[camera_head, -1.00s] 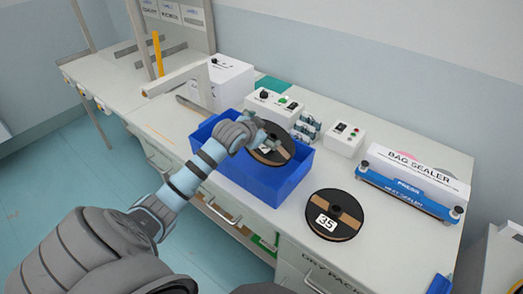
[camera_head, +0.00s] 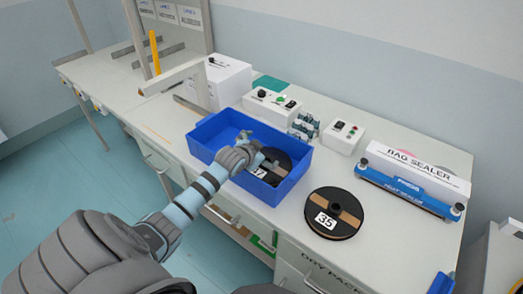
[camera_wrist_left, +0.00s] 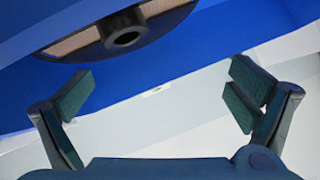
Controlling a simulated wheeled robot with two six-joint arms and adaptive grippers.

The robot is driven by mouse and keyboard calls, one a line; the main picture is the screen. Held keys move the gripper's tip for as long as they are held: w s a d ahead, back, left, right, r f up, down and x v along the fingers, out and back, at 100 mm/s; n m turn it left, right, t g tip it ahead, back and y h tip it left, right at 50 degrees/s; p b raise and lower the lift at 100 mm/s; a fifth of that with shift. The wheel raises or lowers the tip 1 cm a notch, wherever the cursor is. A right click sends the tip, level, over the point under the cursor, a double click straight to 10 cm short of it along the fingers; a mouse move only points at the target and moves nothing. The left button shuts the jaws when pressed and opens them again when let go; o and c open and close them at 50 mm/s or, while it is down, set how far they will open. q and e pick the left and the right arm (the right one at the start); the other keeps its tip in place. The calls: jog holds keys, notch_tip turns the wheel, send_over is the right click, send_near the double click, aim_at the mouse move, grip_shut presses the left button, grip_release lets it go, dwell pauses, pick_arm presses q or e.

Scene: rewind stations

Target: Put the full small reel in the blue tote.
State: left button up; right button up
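A black reel with a tan winding and a partly covered number label (camera_head: 278,163) lies inside the blue tote (camera_head: 262,193), toward its right end. Its dark hub and rim (camera_wrist_left: 125,32) show at the top of the left wrist view. My left gripper (camera_head: 250,147) is over the tote beside this reel, partly hiding it. In the left wrist view its two fingers (camera_wrist_left: 160,82) are spread wide with nothing between them. Another black reel labelled 35 (camera_head: 346,205) lies flat on the bench right of the tote. My right gripper is out of view.
A blue bag sealer (camera_head: 408,188) stands on the bench at the right. White control boxes (camera_head: 343,137) and a small clamp-like fixture (camera_head: 304,126) stand behind the tote. Bare bench (camera_head: 290,222) shows between tote and reel 35.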

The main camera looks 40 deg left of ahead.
pick_arm(q)
jog(key=shift+s+r, duration=0.15)
jog(key=shift+r, duration=0.1)
jog(key=p+v, duration=0.3)
jog(key=v, duration=0.8)
jog(key=shift+s+r, duration=0.15)
jog(key=shift+s, duration=0.2)
